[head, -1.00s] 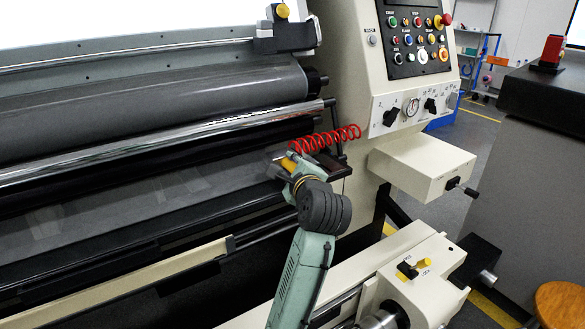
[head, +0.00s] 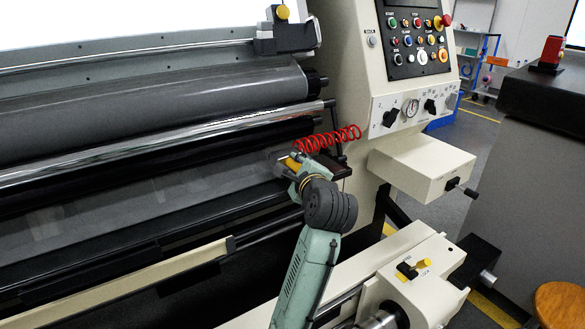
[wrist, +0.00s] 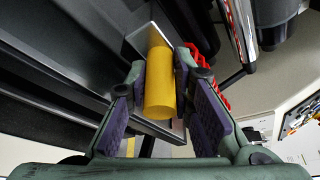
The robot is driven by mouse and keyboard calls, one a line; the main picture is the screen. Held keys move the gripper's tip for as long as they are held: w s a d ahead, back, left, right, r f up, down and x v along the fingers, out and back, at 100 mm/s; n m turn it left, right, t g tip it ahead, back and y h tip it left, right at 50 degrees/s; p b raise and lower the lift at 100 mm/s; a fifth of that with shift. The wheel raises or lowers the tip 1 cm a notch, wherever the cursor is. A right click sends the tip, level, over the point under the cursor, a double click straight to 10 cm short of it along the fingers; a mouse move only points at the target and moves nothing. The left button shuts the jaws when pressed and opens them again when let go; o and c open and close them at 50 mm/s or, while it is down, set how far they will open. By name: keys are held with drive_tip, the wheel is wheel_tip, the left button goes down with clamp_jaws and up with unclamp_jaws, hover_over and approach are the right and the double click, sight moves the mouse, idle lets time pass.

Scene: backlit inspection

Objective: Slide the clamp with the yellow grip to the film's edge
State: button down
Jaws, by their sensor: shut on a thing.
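The yellow grip (head: 291,163) of the clamp shows at the right end of the dark roller bed in the head view. In the wrist view the yellow grip (wrist: 160,88) is a cylinder between my two fingers. My gripper (head: 296,169) is shut on it; the pads also show on both sides in the wrist view (wrist: 162,70). The clamp's body is mostly hidden behind my gripper. The grey translucent film (head: 150,195) lies along the machine to the left. Its right edge near my gripper is hard to make out.
A red coiled hose (head: 328,138) hangs just above my gripper. A dark block (head: 333,163) stands close on its right, before the cream machine housing (head: 365,95). A cream box with a crank (head: 420,163) juts out farther right. A cream rail (head: 130,280) runs below left.

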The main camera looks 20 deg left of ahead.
drive_tip(key=w+d, duration=0.1)
drive_tip(key=w, duration=0.1)
drive_tip(key=w+d+p, duration=0.1)
drive_tip(key=w+d, duration=0.3)
drive_tip(key=w, duration=0.1)
drive_tip(key=shift+d, duration=0.2)
drive_tip(key=c, duration=1.4)
unclamp_jaws()
drive_tip(key=shift+s, duration=0.1)
drive_tip(key=v, duration=1.2)
